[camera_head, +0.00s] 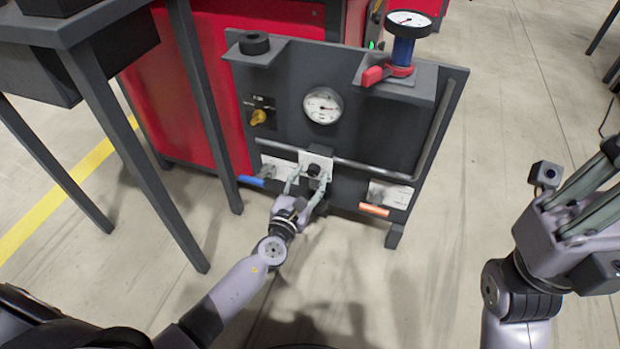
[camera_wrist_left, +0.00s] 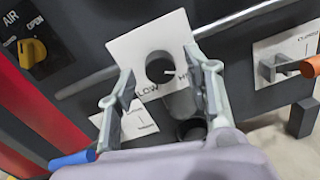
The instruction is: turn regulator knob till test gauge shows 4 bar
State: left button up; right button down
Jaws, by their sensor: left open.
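The regulator knob (camera_wrist_left: 159,67) is a black round knob with a white mark, on a white plate (camera_wrist_left: 176,28) whose visible lettering includes LOW. In the head view the knob (camera_head: 314,170) sits low in the middle of the dark panel. My left gripper (camera_head: 308,181) is open in front of it, one finger on each side; in the left wrist view its fingertips (camera_wrist_left: 164,62) flank the knob with gaps. A round white gauge (camera_head: 323,105) is on the panel; another gauge (camera_head: 408,19) tops a blue body at upper right. Their readings are too small to tell. My right gripper (camera_head: 595,190) is partly visible at the right.
A yellow AIR knob (camera_head: 259,117) sits left on the panel (camera_head: 380,130). A blue lever (camera_head: 251,181) and an orange lever (camera_head: 374,210) flank the regulator. A red lever (camera_head: 372,76) is below the blue-bodied gauge. A grey table (camera_head: 60,30) stands at left. Floor in front is clear.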

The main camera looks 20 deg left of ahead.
pick_arm(q)
jog(key=shift+w, duration=0.4)
jog(key=shift+c, duration=0.2)
grip_shut()
